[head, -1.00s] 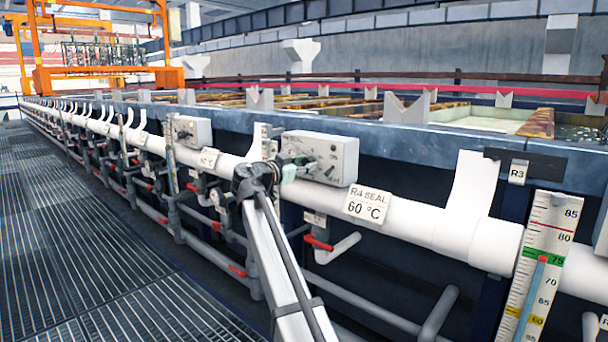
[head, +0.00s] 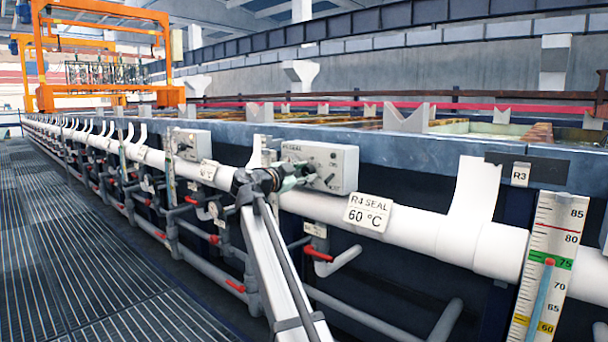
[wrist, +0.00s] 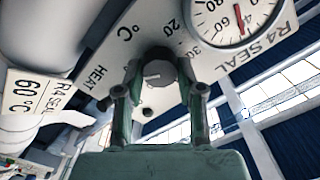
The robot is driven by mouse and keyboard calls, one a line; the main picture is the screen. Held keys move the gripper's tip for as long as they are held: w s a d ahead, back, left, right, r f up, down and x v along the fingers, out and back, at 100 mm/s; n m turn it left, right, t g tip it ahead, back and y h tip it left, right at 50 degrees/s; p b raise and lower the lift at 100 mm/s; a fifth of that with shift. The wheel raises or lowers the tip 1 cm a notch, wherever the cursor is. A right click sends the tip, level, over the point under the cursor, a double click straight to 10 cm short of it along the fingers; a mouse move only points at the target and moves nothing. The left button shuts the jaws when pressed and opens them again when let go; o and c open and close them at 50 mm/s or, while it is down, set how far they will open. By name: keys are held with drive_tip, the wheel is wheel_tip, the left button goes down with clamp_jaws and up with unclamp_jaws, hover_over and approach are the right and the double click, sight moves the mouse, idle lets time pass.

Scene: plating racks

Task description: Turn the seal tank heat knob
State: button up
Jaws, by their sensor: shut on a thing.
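The seal tank control box (head: 340,163) is a pale panel on the tank's side, with a plate reading "R4 SEAL 60 °C" (head: 367,213) to its lower right. In the wrist view the dark round heat knob (wrist: 158,66) sits on the panel near the word HEAT, with a short pale mark on its face. My gripper (wrist: 158,80) faces the panel, its two green fingers shut on the knob from both sides. In the head view my gripper (head: 303,181) is at the front of the box and hides the knob. A round gauge (wrist: 236,18) with a red needle shows beside the knob.
A white pipe (head: 415,222) runs along the tanks below the box, with red-handled valves (head: 318,254) under it. A temperature scale (head: 545,260) stands at the right. The grated walkway (head: 90,250) at the left is clear.

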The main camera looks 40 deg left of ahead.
drive_tip(key=shift+w+a+r, duration=0.1)
drive_tip(key=o, duration=1.1)
drive_tip(key=shift+o, duration=0.2)
drive_tip(key=s, duration=1.2)
